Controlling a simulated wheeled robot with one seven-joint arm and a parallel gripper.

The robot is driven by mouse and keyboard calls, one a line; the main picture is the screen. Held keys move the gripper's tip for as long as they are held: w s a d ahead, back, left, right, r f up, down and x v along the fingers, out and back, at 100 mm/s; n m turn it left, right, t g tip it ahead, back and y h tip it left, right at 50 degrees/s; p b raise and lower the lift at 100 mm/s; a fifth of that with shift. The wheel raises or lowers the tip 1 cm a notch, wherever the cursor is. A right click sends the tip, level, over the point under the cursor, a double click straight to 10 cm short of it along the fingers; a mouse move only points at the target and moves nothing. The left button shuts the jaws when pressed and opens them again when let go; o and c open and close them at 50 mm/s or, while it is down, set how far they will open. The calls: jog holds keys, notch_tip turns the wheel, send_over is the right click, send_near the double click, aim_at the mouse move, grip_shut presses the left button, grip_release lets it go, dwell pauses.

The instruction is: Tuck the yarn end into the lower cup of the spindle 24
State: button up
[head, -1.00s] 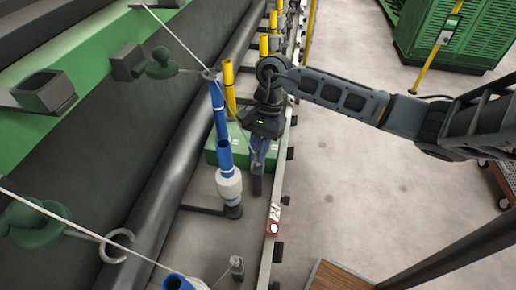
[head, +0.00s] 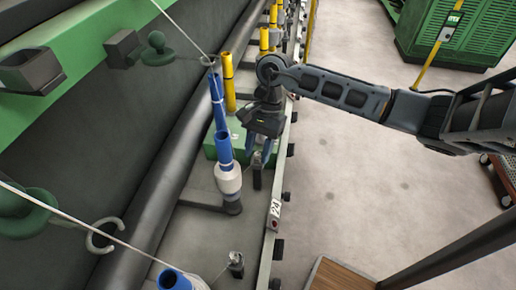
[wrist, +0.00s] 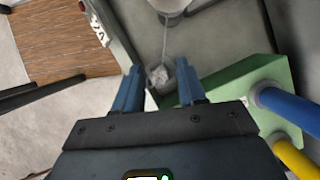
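The spindle marked 24 carries a blue tube with a white yarn package (head: 228,179) on its lower part. The number plate (head: 275,210) is on the rail at its right; it also shows in the wrist view (wrist: 96,30). A small dark lower cup (head: 257,179) stands behind the package, by the rail. My gripper (head: 257,152) is above this cup with its blue fingers spread. In the wrist view, my gripper (wrist: 160,82) is open, with pale yarn (wrist: 158,75) at the cup between and beyond the fingertips. A thread runs from there to the package. I cannot tell how deep the end sits.
A green box (head: 212,148) stands right behind the cup, close to my gripper. Yellow tubes (head: 228,80) rise farther back. Another blue tube (head: 173,281) and a small cup (head: 236,262) are at the front.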

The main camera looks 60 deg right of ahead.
jog(key=shift+o, duration=0.4)
jog(key=shift+r, duration=0.1)
jog(key=shift+d+r, duration=0.2)
jog(key=shift+r, duration=0.1)
jog(key=b+v, duration=0.1)
jog(key=v, duration=0.6)
dwell(1.0)
